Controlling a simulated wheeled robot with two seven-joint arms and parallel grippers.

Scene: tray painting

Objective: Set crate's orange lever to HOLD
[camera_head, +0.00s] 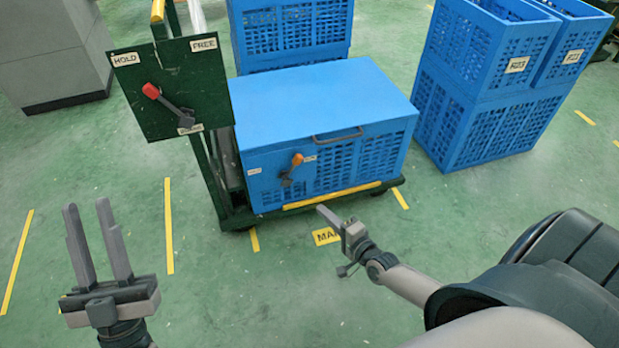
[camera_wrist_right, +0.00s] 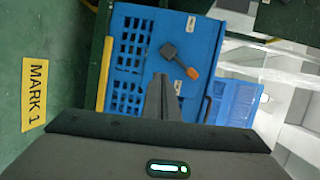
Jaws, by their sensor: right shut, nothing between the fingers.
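The blue crate (camera_head: 320,98) with a closed lid sits on a dark green cart. Its orange-tipped lever (camera_head: 297,160) is on the front face, left of the middle. It points up and right, toward the right-hand small white label (camera_head: 310,158); the left-hand label (camera_head: 255,171) is apart from it. Neither label is readable. The lever also shows in the right wrist view (camera_wrist_right: 193,72). My right gripper (camera_head: 322,210) is shut and empty, in front of and below the lever, apart from it. My left gripper (camera_head: 88,206) is open and empty at the lower left.
A dark green panel (camera_head: 170,85) beside the crate carries a red-tipped lever (camera_head: 151,91) pointing toward its HOLD label (camera_head: 126,59). A handle (camera_head: 337,135) is on the crate's front top edge. Stacked blue crates (camera_head: 470,110) stand at right.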

